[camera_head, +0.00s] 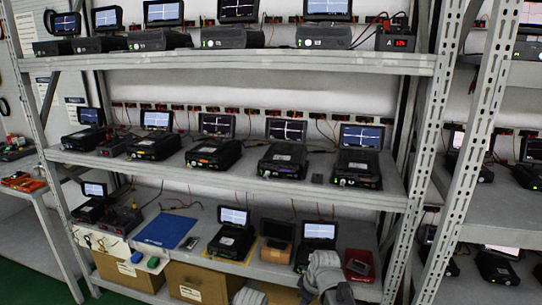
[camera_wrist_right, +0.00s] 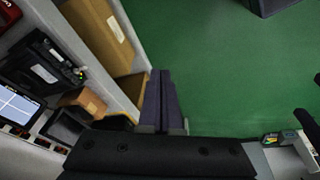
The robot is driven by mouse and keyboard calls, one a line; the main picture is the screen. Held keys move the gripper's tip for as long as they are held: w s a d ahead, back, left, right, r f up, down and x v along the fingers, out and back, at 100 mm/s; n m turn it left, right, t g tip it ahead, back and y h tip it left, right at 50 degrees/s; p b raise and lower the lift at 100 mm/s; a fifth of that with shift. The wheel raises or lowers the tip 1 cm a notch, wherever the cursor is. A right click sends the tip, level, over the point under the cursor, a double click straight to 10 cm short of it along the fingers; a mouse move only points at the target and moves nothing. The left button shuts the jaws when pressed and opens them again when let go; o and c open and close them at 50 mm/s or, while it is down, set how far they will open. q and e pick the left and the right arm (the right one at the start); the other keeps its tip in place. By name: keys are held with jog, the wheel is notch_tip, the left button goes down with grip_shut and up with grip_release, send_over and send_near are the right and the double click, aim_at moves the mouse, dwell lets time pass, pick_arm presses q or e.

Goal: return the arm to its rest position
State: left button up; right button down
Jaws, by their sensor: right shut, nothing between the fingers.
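My right gripper (camera_wrist_right: 160,76) shows in the right wrist view as two dark fingers pressed side by side, shut and empty. The fingers lie between the pale edge of the rack shelf and the open green floor. In the head view, a grey-covered part of my right arm (camera_head: 324,270) is at the bottom, in front of the lowest shelf. Another grey part of mine shows at the bottom edge, left of it. My left gripper is not seen.
The metal rack (camera_head: 240,61) holds several devices with small screens on its shelves. Cardboard boxes (camera_head: 203,282) stand under the lowest shelf. A blue board (camera_head: 166,230) and a red box (camera_head: 358,264) lie on that shelf. The green floor (camera_wrist_right: 230,80) beside the right gripper is clear.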

pick_arm(q)
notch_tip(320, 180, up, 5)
jog(key=p, duration=0.4)
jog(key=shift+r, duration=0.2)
pick_arm(e)
jog(key=s+a+r+m+g+h, duration=0.1)
jog(key=s+a+r+m, duration=0.1)
jog(key=s, duration=0.6)
jog(key=s+a+r+m+g+h, duration=0.1)
jog(key=s+m, duration=0.3)
jog(key=s, duration=0.5)
jog(key=shift+a+r+g+h, duration=0.4)
jog(key=shift+a+r+h, duration=0.2)
jog(key=shift+a+r, duration=0.25)
jog(key=shift+w, duration=0.1)
